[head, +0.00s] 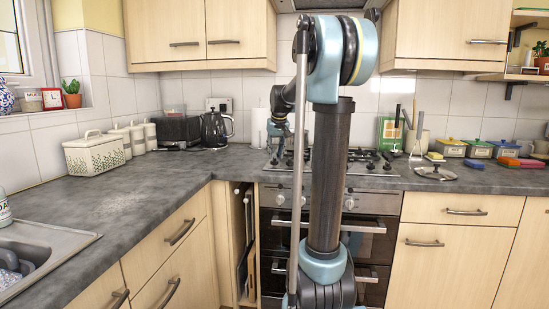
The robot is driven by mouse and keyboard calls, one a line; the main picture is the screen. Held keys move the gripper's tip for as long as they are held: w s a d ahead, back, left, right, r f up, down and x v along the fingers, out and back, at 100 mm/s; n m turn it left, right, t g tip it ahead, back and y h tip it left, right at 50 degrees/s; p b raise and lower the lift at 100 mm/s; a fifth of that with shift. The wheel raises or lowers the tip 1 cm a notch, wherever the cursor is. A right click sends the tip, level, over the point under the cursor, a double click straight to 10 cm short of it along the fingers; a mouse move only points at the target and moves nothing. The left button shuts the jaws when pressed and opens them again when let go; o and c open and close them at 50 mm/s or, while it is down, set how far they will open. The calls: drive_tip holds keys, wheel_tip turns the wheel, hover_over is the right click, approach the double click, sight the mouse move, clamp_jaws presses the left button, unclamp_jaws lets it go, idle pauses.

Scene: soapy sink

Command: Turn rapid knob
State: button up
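The gas hob (372,170) is set in the grey worktop at the back, above a dark built-in oven. Its front panel carries small round knobs, among them a left one (280,198) and a right one (350,204). My arm hides part of the panel, and I cannot tell which knob is the rapid one. My gripper (277,145) hangs over the left rear part of the hob, above and behind the knobs and apart from them. It is small and partly hidden by my arm, so its fingers cannot be made out.
A black kettle (215,127), a toaster (179,131) and white canisters stand left of the hob. A green book (389,134), a lid (434,173) and several coloured boxes are at right. The sink (45,248) is front left. The left worktop is mostly clear.

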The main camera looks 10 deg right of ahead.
drive_tip(key=v, duration=0.9)
drive_tip(key=shift+s+r, duration=0.15)
drive_tip(key=shift+r, duration=0.25)
drive_tip(key=shift+s+f, duration=0.1)
